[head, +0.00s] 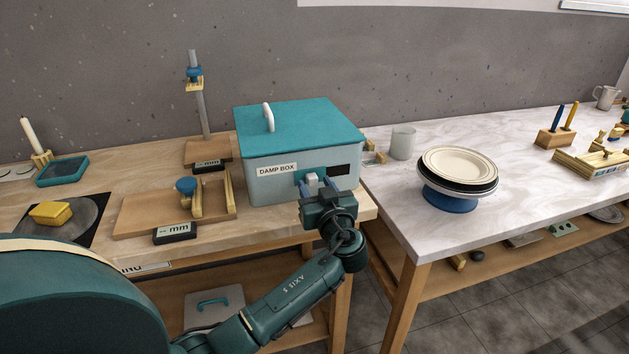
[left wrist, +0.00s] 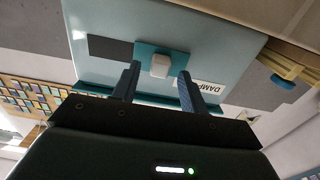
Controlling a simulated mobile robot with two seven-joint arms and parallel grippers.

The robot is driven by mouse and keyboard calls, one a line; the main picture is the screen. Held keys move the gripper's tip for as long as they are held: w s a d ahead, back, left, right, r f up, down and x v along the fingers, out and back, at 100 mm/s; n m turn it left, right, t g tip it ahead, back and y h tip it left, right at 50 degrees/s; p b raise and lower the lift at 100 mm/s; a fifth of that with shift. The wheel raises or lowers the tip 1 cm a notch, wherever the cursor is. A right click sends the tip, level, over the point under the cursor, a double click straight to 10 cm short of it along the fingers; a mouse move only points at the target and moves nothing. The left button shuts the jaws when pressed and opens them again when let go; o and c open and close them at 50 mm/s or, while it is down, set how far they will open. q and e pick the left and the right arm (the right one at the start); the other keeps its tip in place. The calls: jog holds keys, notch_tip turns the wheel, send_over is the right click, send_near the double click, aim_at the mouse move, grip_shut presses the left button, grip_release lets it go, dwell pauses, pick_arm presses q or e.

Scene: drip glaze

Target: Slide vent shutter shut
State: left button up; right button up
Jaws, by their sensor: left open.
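The damp box (head: 275,188) is pale grey-blue with a teal lid and stands at the right end of the wooden bench. Its front has a teal vent shutter with a white knob (head: 311,178), and a dark vent opening (head: 340,170) shows uncovered to the right of it. My left gripper (head: 317,184) is open in front of the shutter. In the left wrist view, which is upside down, the knob (left wrist: 160,66) lies between the fingertips in the picture, the shutter (left wrist: 182,62) behind it and the dark opening (left wrist: 108,47) to its left. Contact with the knob is not visible. My right gripper is out of view.
A wooden board with a gauge (head: 175,233) lies left of the box, and a tall stand (head: 203,115) is behind it. On the marble table to the right are a white cup (head: 403,142) and plates (head: 459,165) on a blue turntable (head: 449,199).

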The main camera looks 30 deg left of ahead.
pick_arm(q)
jog(key=shift+x, duration=0.8)
jog(key=shift+c, duration=0.3)
grip_shut()
jog(key=shift+f, duration=0.1)
